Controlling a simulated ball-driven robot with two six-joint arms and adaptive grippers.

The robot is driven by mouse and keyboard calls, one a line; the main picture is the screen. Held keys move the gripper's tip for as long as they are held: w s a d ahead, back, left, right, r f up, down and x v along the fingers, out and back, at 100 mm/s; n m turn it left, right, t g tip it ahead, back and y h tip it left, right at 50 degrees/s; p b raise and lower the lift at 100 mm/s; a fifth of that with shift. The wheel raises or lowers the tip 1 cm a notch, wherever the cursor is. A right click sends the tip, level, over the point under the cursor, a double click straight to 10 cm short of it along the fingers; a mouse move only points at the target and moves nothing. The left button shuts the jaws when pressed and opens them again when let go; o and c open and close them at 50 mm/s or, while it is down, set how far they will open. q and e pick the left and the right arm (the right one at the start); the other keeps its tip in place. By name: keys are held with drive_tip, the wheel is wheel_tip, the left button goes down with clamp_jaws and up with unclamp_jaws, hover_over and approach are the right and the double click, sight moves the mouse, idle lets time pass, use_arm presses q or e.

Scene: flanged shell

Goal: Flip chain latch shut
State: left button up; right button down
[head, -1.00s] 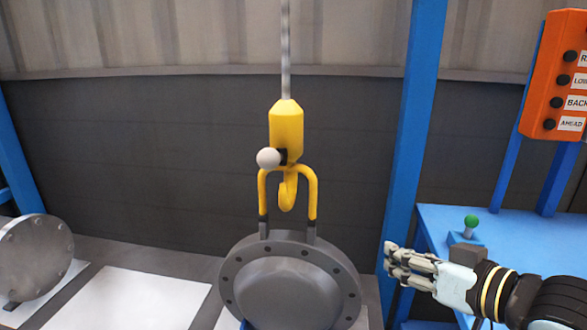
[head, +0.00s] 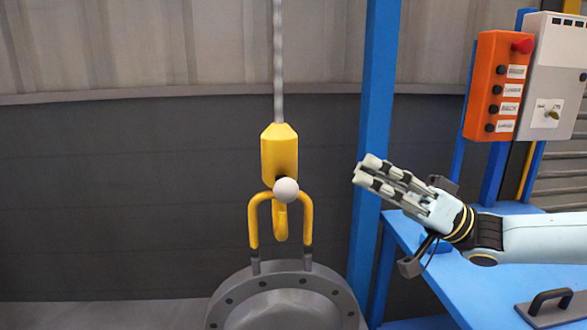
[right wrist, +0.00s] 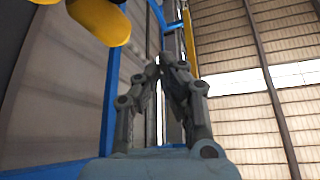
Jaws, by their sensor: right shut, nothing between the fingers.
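The yellow hook block (head: 279,152) hangs on a chain, with its hook (head: 280,222) below it inside the yellow lifting loop (head: 254,222). A white ball knob (head: 286,190), seemingly the latch's handle, sits in front of the block's lower end and hides part of the hook's top. I cannot tell whether the latch closes the hook. The grey flanged shell (head: 285,292) is under the loop. My right gripper (head: 366,171) is shut and empty, right of the block and apart from it. Its fingers meet in the right wrist view (right wrist: 167,65). My left gripper is out of view.
A blue post (head: 376,90) stands behind my right gripper. An orange button box (head: 495,85) and a grey cabinet (head: 553,75) are at the right. A blue table (head: 450,290) lies under my right arm.

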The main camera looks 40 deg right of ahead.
sight(284, 188)
drive_tip(key=x, duration=1)
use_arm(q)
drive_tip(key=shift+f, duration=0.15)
use_arm(e)
drive_tip(key=shift+s+a+f, duration=0.1)
drive_tip(key=shift+a+f, duration=0.15)
drive_tip(key=shift+f, duration=0.35)
drive_tip(key=shift+s+a+f, duration=0.1)
drive_tip(key=shift+a+f, duration=0.2)
drive_tip(key=shift+f, duration=0.35)
drive_tip(key=shift+s+a+f, duration=0.1)
drive_tip(key=shift+a+f, duration=0.15)
drive_tip(key=shift+f, duration=0.35)
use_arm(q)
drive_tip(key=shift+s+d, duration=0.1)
